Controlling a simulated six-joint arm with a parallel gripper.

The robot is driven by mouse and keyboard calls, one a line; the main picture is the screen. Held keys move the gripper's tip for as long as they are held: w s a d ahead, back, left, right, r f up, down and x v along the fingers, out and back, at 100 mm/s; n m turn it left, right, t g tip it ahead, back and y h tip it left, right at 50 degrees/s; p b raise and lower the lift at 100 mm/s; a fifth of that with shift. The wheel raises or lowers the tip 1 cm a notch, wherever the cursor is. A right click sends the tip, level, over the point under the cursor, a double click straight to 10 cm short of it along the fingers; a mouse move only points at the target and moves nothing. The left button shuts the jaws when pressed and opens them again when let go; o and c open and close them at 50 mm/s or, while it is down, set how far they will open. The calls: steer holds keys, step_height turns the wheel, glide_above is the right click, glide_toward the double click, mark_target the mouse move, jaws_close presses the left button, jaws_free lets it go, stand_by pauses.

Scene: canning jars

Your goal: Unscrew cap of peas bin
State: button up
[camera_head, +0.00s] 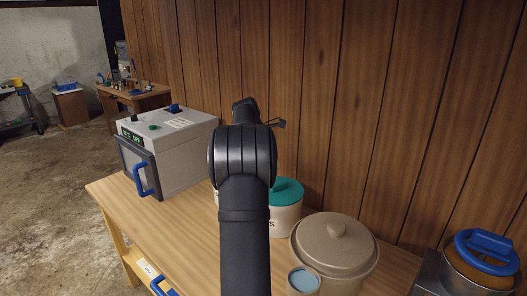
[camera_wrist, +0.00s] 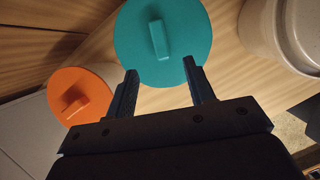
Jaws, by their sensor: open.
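A teal round cap with a raised bar handle (camera_wrist: 162,40) fills the upper middle of the wrist view. In the head view the teal cap (camera_head: 287,191) sits on a cream bin (camera_head: 285,220), partly hidden behind my arm. Only a letter like "S" of the bin's label shows, so I cannot confirm that it says peas. My gripper (camera_wrist: 160,70) is open, its two fingers pointing towards the teal cap's near edge. The bar handle lies ahead of the fingertips, not between them. The wrist view does not show clearly whether the fingers touch the cap.
An orange cap (camera_wrist: 80,97) is left of my gripper. A large beige lidded crock (camera_head: 333,250) and a small blue-topped container (camera_head: 303,281) stand right of the teal-capped bin. A grey machine (camera_head: 178,150) stands on the left of the wooden bench, against a panelled wall.

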mark_target(279, 189)
steer(key=x, duration=1)
steer(key=shift+f, duration=0.3)
steer(key=shift+c, duration=0.4)
jaws_close()
steer(key=n, duration=0.2)
steer(key=n+t+y, duration=0.1)
steer(key=n, duration=0.1)
steer(key=shift+d+n+t, duration=0.1)
steer(key=shift+n+t, duration=0.2)
steer(key=shift+s+n, duration=0.1)
steer(key=shift+n, duration=0.3)
steer(key=shift+d+n+t+y, duration=0.1)
steer(key=shift+n+t+y, duration=0.5)
steer(key=shift+n, duration=1.3)
